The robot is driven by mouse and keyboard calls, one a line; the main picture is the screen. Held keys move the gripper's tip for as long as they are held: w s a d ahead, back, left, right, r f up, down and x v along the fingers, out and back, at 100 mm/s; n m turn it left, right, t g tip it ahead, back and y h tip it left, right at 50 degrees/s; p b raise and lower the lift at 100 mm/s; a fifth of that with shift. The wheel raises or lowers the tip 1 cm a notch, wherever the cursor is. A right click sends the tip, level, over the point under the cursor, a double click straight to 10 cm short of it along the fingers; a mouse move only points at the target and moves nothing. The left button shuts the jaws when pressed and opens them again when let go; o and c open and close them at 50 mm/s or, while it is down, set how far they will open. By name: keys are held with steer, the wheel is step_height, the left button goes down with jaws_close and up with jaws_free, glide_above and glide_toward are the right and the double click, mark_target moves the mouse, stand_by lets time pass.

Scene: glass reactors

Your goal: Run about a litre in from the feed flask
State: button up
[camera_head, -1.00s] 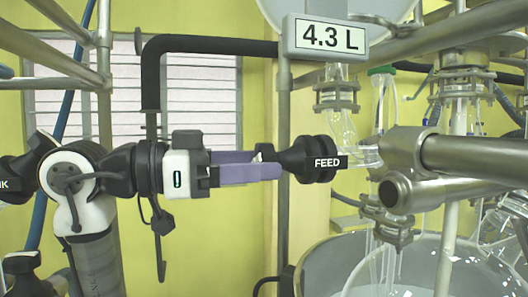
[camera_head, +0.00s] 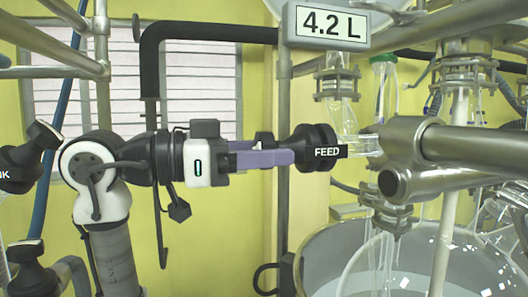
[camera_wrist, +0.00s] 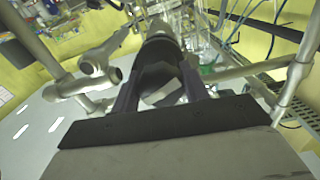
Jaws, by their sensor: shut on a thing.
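The feed valve's black knob (camera_head: 314,147), labelled FEED, sits on a clear glass valve body (camera_head: 364,146) in the head view. My gripper (camera_head: 290,152), with purple fingers, comes in from the left and is shut on this knob. In the wrist view the dark knob (camera_wrist: 160,72) lies between the two fingers (camera_wrist: 158,95). A display plate (camera_head: 332,24) above reads 4.2 L. The lower part of the feed flask (camera_head: 385,6) shows at the top edge; its upper part is out of view.
Thick steel tubes and a clamp (camera_head: 405,160) stand just right of the knob. A large glass vessel (camera_head: 330,250) is below. A black bent pipe (camera_head: 205,44) runs behind my arm. Another black knob (camera_head: 22,170) is at the far left.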

steer(key=m+b, duration=0.1)
steer(key=m, duration=0.2)
steer(key=m+b, duration=0.1)
steer(key=m, duration=0.2)
steer(key=shift+m, duration=0.3)
steer(key=m+b, duration=0.1)
steer(key=m, duration=0.5)
steer(key=shift+w+b, duration=0.1)
steer(key=shift+b, duration=0.25)
steer(key=m, duration=0.6)
steer(key=shift+r+m+b, duration=0.15)
steer(key=shift+m+b, duration=0.15)
steer(key=shift+b, duration=0.05)
steer(key=m, duration=0.5)
steer(key=shift+m, duration=0.4)
steer(key=o, duration=1)
steer(key=shift+r, duration=0.1)
